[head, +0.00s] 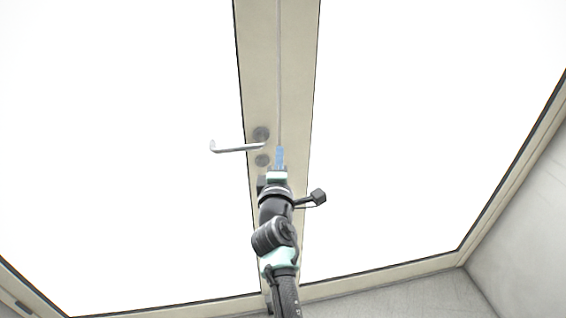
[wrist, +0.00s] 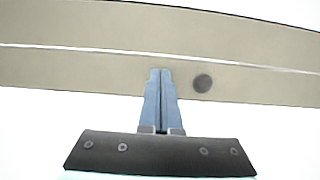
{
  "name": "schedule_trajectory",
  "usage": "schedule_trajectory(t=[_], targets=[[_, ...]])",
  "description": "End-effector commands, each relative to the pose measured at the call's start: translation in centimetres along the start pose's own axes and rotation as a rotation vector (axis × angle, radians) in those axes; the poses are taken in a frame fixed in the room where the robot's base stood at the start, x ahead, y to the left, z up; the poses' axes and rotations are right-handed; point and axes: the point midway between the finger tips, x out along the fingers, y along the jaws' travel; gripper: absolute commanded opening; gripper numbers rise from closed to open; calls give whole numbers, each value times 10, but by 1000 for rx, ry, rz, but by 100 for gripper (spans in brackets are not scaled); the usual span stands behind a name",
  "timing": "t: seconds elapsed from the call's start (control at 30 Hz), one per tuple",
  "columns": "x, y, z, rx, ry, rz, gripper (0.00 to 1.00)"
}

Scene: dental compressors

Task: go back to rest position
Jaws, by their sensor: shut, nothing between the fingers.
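My gripper (head: 280,152) is in the middle of the head view, at the end of my raised arm. Its blue fingers overlap the beige door frame in the picture, just right of the lever handle. In the wrist view my gripper (wrist: 160,72) has its two fingers together with nothing between them. The fingertips appear in front of the beige frame strip (wrist: 70,65); whether they touch it I cannot tell.
A double door with bright white panes (head: 120,160) fills the head view. A silver lever handle (head: 238,149) sticks out to the left, close to my gripper. A round lock plate (head: 262,160) is below it. A grey wall (head: 520,220) stands at the right.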

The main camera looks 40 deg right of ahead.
Motion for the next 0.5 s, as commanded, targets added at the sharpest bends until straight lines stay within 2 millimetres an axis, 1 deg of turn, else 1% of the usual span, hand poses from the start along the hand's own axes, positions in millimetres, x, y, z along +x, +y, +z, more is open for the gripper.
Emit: schedule_trajectory(t=[0.03,0.2,0.33,0.5], targets=[[-9,1,3,-2,-2,0,0],[-30,-1,7,-1,-1,-2,0],[-39,-1,9,0,-1,-2,0],[-43,-1,10,-1,-1,-2,0]])
